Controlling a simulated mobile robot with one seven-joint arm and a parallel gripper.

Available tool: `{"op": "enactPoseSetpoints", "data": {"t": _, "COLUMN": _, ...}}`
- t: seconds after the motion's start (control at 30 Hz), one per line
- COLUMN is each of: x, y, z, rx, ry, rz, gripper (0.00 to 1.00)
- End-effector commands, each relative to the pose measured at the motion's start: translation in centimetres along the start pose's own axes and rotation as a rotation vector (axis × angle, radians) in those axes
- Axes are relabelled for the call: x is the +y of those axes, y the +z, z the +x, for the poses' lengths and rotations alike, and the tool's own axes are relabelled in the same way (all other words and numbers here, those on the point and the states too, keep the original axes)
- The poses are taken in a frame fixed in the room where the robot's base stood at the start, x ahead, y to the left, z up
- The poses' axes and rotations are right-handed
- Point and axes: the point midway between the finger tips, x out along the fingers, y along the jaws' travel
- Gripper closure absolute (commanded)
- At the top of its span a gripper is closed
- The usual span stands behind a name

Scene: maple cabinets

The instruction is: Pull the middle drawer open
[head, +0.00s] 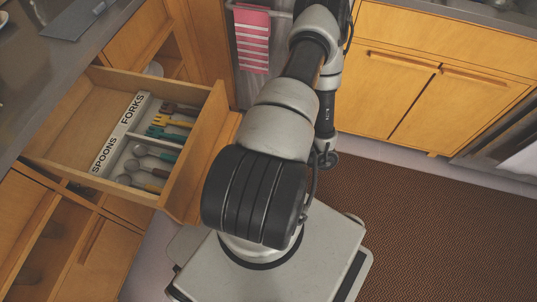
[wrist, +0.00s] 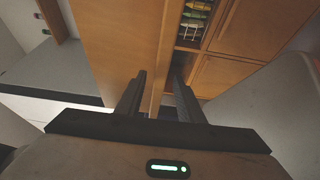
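A wooden drawer (head: 212,135) stands pulled out from the cabinet at the left in the head view. It holds a divider labelled FORKS and SPOONS (head: 120,133) and several utensils (head: 160,142). I cannot tell whether it is the middle drawer. In the wrist view, utensils (wrist: 196,22) show at the top, to the right of a wooden panel (wrist: 120,40). My gripper (wrist: 160,90) is open, with its two black fingers apart. A wooden edge runs between or just beyond them; contact cannot be told. In the head view my gripper is hidden behind my arm.
A grey counter (head: 30,75) lies above the drawer. Below it are an open cabinet space (head: 45,240) and a wooden door (head: 100,262). A pink striped towel (head: 252,40) hangs at the back. A brown mat (head: 440,215) covers the floor at right, which is free.

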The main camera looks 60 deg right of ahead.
Motion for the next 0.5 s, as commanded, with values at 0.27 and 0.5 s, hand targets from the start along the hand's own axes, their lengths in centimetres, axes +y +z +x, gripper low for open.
{"op": "enactPoseSetpoints", "data": {"t": 0.27, "x": -0.1, "y": 0.1, "z": -3.8, "rx": -0.003, "ry": -0.004, "rz": -0.002, "gripper": 0.66}}
{"op": "enactPoseSetpoints", "data": {"t": 0.5, "x": -0.1, "y": 0.0, "z": -9.8, "rx": -0.002, "ry": -0.004, "rz": -0.001, "gripper": 0.66}}
